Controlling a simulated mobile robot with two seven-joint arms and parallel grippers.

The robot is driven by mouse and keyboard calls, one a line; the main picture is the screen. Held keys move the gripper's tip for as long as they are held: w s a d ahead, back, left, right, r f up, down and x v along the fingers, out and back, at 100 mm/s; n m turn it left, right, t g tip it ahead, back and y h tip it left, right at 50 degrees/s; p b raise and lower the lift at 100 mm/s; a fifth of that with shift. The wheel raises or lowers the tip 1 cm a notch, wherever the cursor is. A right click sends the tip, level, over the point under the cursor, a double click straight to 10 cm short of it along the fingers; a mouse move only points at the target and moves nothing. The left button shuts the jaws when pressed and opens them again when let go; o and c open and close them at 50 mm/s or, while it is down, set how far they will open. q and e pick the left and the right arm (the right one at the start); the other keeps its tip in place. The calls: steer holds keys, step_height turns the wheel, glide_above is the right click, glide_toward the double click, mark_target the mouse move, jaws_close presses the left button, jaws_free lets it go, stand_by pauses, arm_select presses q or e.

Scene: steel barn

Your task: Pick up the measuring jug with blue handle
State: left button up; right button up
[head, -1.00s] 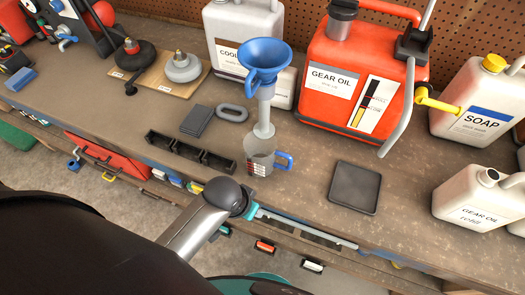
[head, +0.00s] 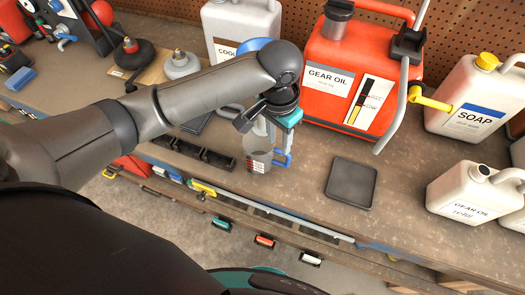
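The measuring jug (head: 257,163), clear with dark and red markings, stands upright near the front of the bench. Its blue handle (head: 283,160) is on its right side. My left arm comes in from the left, and my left gripper (head: 268,125) points down over the jug's top, hiding part of its rim and the space behind. The gripper's fingers are dark and partly hidden, with a teal part on the right. I cannot tell whether they touch the jug or how far apart they are. My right gripper is not in view.
A blue funnel (head: 254,44) is mostly hidden behind my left arm. A red gear oil can (head: 330,81) stands behind right. A dark tray (head: 157,139) lies left of the jug and a dark square pad (head: 351,184) lies right. White jugs stand at far right.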

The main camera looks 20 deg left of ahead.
arm_select(q)
steer(key=a+r, duration=0.1)
steer(key=b, duration=0.2)
glide_above(268, 168)
steer(key=shift+y, duration=0.4)
steer(key=f, duration=0.9)
steer(key=shift+s+d+f, duration=0.1)
steer(key=shift+d+f, duration=0.2)
steer(key=shift+w+a+f, duration=0.15)
steer(key=shift+f, duration=1.15)
steer(key=shift+w+a+f, duration=0.15)
steer(key=shift+f, duration=1.15)
steer(key=shift+c, duration=0.2)
jaws_close()
